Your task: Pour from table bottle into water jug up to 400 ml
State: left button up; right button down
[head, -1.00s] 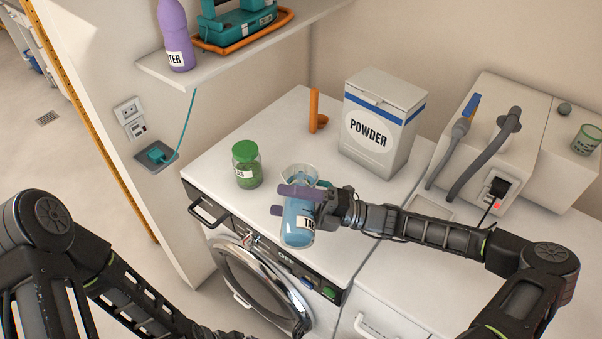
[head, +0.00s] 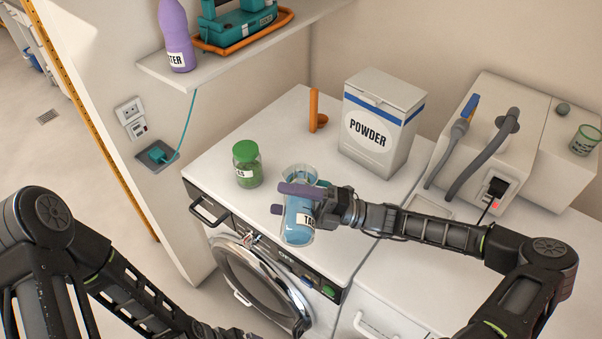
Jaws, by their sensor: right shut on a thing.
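The table bottle (head: 297,222) is blue and see-through, with a white label partly reading "TA". My right gripper (head: 280,199) is shut on it, with purple fingers across its upper part. It is at the front of the washer top. The clear water jug (head: 300,171) shows just behind the fingers. The bottle and fingers hide most of the jug, so I cannot tell its water level or whether the two touch.
A green-lidded jar (head: 247,165) stands left of the jug. A powder box (head: 378,125) and an orange stand (head: 314,110) are behind. A grey box with hoses (head: 490,130) is at the right. A shelf (head: 215,68) holds a purple bottle (head: 175,38).

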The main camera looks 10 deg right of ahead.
jog(key=shift+r+p, duration=0.2)
jog(key=shift+p, duration=0.1)
dwell(0.6)
notch_tip(320, 180, down, 3)
jog(key=n+b, duration=0.2)
jog(key=b, duration=0.4)
jog(key=shift+s+f+g+b, duration=0.1)
jog(key=shift+f+g+b, duration=0.1)
jog(key=shift+g+b, duration=0.15)
jog(key=shift+s+r+n, duration=0.1)
jog(key=shift+n, duration=0.4)
jog(key=shift+a+r, duration=0.1)
jog(key=shift+r, duration=0.25)
jog(key=shift+s+r, duration=0.1)
